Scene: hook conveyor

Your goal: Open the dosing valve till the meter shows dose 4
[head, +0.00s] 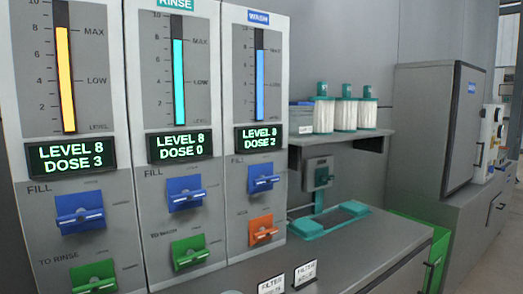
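Three tall grey panels stand side by side, each with a level bar, a meter and two valve handles. The left meter (71,156) reads LEVEL 8 DOSE 3. The RINSE meter (181,146) reads LEVEL 8 DOSE 0. The right meter (259,138) appears to read LEVEL 8 DOSE 2. Blue handles marked FILL (80,212) sit below the meters. Lower down are a green handle marked TO RINSE (96,279) on the left panel, a green handle (190,252) on the middle one and an orange handle (263,230) on the right one. Neither gripper is in view.
A grey counter (370,240) extends right of the panels, with a teal-framed tray (330,219) on it. A shelf (340,148) above holds white filter cartridges (346,113). A grey cabinet (432,125) stands further right.

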